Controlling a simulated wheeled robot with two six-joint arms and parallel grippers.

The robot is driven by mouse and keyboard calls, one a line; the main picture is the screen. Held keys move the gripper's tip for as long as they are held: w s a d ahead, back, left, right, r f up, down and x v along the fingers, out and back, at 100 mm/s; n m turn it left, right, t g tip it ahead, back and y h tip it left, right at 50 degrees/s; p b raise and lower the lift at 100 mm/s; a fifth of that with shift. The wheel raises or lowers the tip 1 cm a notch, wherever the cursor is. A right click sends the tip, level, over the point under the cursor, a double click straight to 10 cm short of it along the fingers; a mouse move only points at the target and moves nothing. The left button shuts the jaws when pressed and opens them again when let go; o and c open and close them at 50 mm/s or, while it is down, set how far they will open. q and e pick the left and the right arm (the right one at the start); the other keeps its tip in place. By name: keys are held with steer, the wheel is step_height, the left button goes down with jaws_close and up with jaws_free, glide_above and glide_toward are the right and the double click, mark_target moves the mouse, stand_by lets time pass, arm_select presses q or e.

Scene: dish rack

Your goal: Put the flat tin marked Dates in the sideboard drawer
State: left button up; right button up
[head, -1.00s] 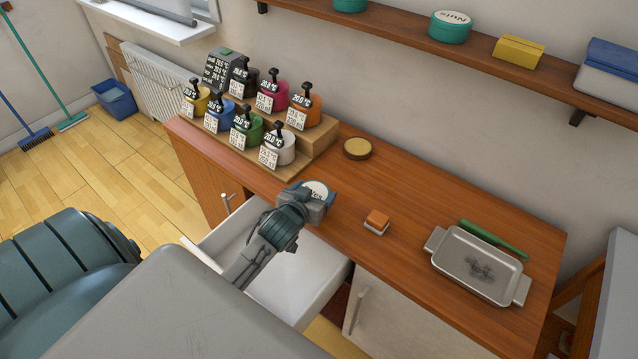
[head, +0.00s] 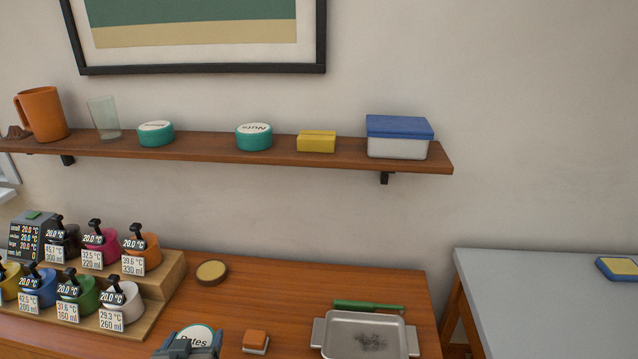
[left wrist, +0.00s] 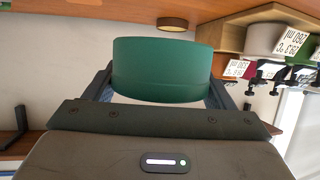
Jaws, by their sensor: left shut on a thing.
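The Dates tin (head: 196,334) shows at the bottom edge of the head view, its white lid lettered "Dates". My left gripper (head: 188,347) is shut on it, with only its upper part in the picture. In the left wrist view the tin's green side (left wrist: 162,70) sits between the two fingers of the left gripper (left wrist: 160,92). I cannot tell whether the tin touches the sideboard top (head: 285,290). The drawer is outside the head view now. My right gripper is not in view.
A stepped stand (head: 150,290) with several labelled pots is left of the tin. A small orange-topped block (head: 256,340), a metal tray (head: 365,335), a green-handled tool (head: 368,306) and a round brown lid (head: 212,272) lie on the sideboard. A shelf (head: 210,153) holds more tins.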

arm_select(q)
steer(key=w+d+r+m+h, duration=0.2)
steer(key=w+d+r, duration=0.3)
steer(key=d+r, duration=0.25)
steer(key=shift+n+y, duration=0.7)
steer(key=shift+y, duration=0.1)
steer(key=s+a+f, duration=0.1)
steer(key=a+f, duration=0.1)
steer(key=s+a+f, duration=0.1)
steer(key=a+f, duration=0.1)
steer(key=s+a+f, duration=0.1)
steer(key=a+f, duration=0.1)
steer(key=shift+s, duration=0.3)
steer(key=s+a+f+n+y, duration=0.1)
steer(key=s+a+f, duration=0.4)
steer(key=s+f, duration=0.1)
steer(key=shift+s+a, duration=0.2)
steer(key=shift+a, duration=0.05)
